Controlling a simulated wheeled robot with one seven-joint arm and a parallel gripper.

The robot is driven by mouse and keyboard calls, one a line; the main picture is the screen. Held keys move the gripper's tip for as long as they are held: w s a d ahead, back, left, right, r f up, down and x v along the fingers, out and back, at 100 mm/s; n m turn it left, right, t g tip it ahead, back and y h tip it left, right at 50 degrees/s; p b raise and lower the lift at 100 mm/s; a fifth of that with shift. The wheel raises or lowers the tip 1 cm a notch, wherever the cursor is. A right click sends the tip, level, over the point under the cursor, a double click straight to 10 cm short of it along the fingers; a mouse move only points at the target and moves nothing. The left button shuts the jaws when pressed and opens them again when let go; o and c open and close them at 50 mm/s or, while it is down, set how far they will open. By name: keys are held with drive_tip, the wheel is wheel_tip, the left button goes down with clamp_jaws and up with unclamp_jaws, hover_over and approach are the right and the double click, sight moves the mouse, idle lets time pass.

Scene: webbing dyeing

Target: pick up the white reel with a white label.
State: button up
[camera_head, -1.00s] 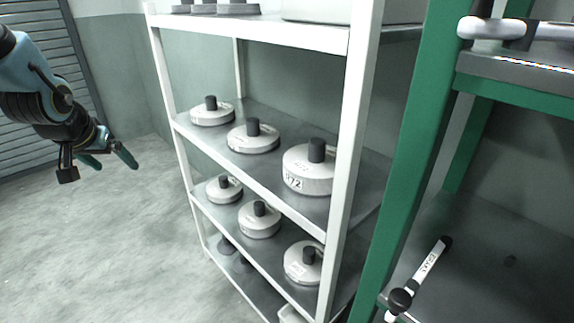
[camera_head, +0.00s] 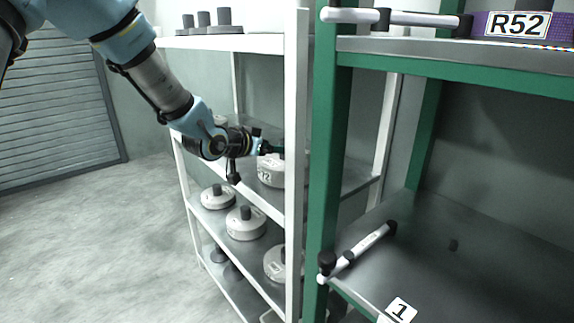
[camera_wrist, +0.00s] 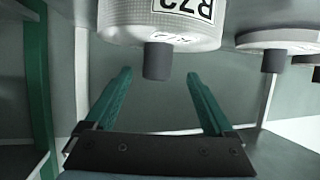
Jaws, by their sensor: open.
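The white reel with a white label (camera_head: 268,178) stands on the second shelf of the white rack, partly behind the rack's front post and my gripper. Its label ends in "72". In the wrist view, which is upside down, the reel (camera_wrist: 125,22) fills the top middle, with the label reading R72 and its dark knob (camera_wrist: 157,62) pointing down. My gripper (camera_head: 277,150) is at the height of the knob. In the wrist view my gripper (camera_wrist: 158,74) is open, with one green finger on each side of the knob in the picture and gaps visible.
The white rack's front post (camera_head: 296,200) stands close to my gripper. Other white reels sit on the lower shelf (camera_head: 245,224), and another (camera_wrist: 278,40) is beside the labelled one. A green rack (camera_head: 324,150) with white-and-black bars stands right. The floor at left is clear.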

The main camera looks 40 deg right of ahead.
sight(282, 160)
drive_tip(key=x, duration=0.1)
drive_tip(key=p+x, duration=0.1)
drive_tip(key=x, duration=0.1)
drive_tip(key=shift+s+d+f, duration=0.15)
drive_tip(key=shift+s+d, duration=0.05)
drive_tip(key=shift+d, duration=0.15)
drive_tip(key=shift+w+d+f+p, duration=0.1)
drive_tip(key=shift+d+f+p, duration=0.2)
drive_tip(key=shift+d, duration=0.1)
drive_tip(key=shift+c, duration=0.4)
clamp_jaws()
drive_tip(key=shift+r, duration=0.1)
